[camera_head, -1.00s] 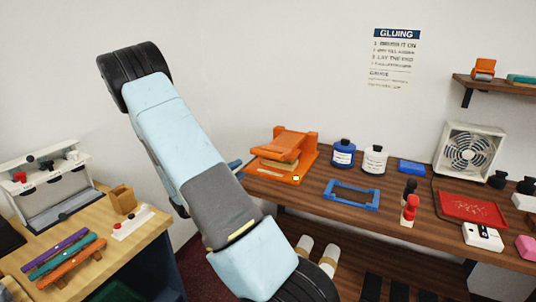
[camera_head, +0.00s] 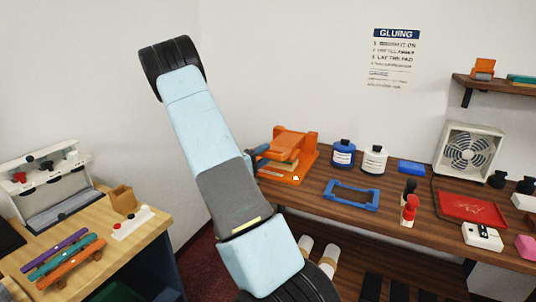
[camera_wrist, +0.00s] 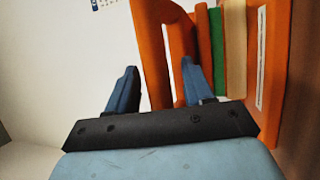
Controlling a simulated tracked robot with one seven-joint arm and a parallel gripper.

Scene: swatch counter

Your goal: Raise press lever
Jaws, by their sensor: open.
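The orange press (camera_head: 290,158) stands at the left end of the dark wooden counter. Its orange lever (camera_head: 285,146) is low, over a stack of flat pads. In the wrist view the press appears turned on its side, with the lever (camera_wrist: 152,50) to the left of a green pad (camera_wrist: 217,50) and a tan pad (camera_wrist: 235,50). My gripper (camera_wrist: 158,85) is open, its blue fingers on either side of the lever's end in that view. Contact cannot be told. In the head view my gripper (camera_head: 260,155) is at the press's left side, partly hidden by my arm.
A blue bottle (camera_head: 343,154), a white bottle (camera_head: 374,160) and a blue frame (camera_head: 352,195) stand or lie right of the press. A red tray (camera_head: 472,208) and a fan (camera_head: 468,150) are farther right. A lighter table (camera_head: 150,232) is at left.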

